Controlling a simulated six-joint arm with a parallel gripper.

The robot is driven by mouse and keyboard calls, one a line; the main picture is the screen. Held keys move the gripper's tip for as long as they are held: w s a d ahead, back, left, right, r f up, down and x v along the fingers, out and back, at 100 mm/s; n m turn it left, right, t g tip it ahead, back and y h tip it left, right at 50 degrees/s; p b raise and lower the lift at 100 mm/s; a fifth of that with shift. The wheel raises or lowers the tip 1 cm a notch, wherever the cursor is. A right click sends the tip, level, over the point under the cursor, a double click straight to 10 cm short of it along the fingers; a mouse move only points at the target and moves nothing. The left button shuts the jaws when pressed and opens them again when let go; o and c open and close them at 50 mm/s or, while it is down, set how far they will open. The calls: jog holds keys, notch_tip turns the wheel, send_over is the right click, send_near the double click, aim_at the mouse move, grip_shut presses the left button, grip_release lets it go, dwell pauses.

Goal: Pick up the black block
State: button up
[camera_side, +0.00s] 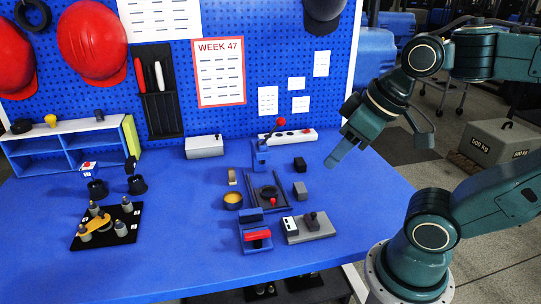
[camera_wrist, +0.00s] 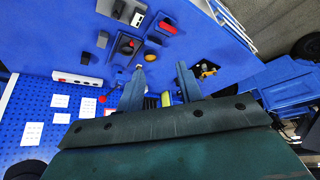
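The black block (camera_side: 299,164) is a small dark cube on the blue table, right of the blue post fixture and behind a small grey block (camera_side: 300,190). In the wrist view the black block (camera_wrist: 85,58) lies left of the fingers, near the white strip. My gripper (camera_side: 332,162) is above the table, to the right of the black block and apart from it. In the wrist view my gripper (camera_wrist: 164,61) shows two blue fingers spread apart with no object held between them.
A white strip (camera_side: 290,135) stands behind the block. A black frame fixture (camera_side: 267,193), red-handled vise (camera_side: 257,236) and grey plate (camera_side: 315,232) stand in front. A blue shelf (camera_side: 70,147) and black pegged board (camera_side: 105,224) are at left. The table right of the block is clear.

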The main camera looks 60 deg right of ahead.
jog(key=o, duration=1)
jog(key=shift+c, duration=0.2)
